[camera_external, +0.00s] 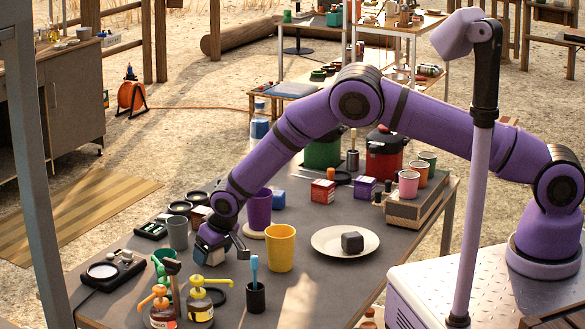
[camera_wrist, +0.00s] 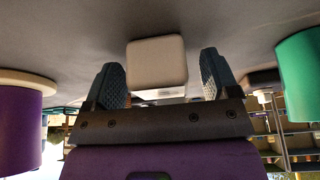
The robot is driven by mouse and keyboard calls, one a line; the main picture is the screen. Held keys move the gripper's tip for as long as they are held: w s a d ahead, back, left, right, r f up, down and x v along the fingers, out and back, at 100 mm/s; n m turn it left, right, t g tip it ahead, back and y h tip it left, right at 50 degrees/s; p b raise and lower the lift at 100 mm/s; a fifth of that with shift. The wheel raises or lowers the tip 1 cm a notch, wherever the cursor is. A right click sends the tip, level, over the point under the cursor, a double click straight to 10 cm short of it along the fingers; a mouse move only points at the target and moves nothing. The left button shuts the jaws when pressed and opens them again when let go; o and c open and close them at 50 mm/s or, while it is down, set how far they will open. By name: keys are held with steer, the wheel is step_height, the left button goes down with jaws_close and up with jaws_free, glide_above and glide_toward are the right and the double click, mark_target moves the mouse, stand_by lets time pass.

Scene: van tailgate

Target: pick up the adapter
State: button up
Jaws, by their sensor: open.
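A pale, round-cornered block (camera_wrist: 157,62) that looks like the adapter sits on the grey table in the wrist view. My gripper (camera_wrist: 158,75) is open, with one finger on each side of the block and a visible gap at both sides. In the external view my gripper (camera_external: 212,248) is low over the table, between the grey cup and the yellow cup. A pale bit of the block (camera_external: 215,258) shows beneath it; the rest is hidden by the gripper.
Close by stand a purple cup (camera_external: 258,210), a yellow cup (camera_external: 280,248), a grey cup (camera_external: 178,233), pump bottles (camera_external: 200,305) and a dark holder with a blue brush (camera_external: 256,298). A plate (camera_external: 330,247) with a dark cube lies to the right.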

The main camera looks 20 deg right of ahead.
steer(key=c, duration=1)
steer(key=shift+c, duration=0.2)
